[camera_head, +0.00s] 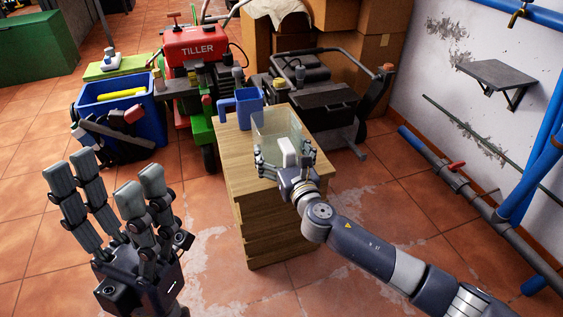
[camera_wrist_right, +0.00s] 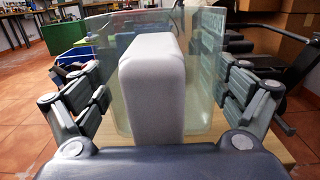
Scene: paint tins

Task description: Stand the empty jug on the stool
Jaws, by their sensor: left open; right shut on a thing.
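A clear, faintly green see-through jug (camera_head: 268,124) with a pale grey handle-like block (camera_head: 288,152) is at the top of the wooden stool (camera_head: 243,166). My right gripper (camera_head: 284,155) is shut on it, with fingers on both sides of the block. In the right wrist view the clear jug (camera_wrist_right: 205,75) rises behind the grey block (camera_wrist_right: 152,85); no contents show. I cannot tell whether its base touches the stool top. A blue jug (camera_head: 243,107) stands upright behind it on the stool. My left gripper (camera_head: 108,190) is open and empty, left of the stool.
A blue crate (camera_head: 147,117) with tools stands on the floor at left. A red tiller (camera_head: 197,48) and a dark machine (camera_head: 318,97) stand behind the stool. Pipes (camera_head: 455,185) run along the right wall below a small shelf (camera_head: 497,73). Floor in front is mostly clear.

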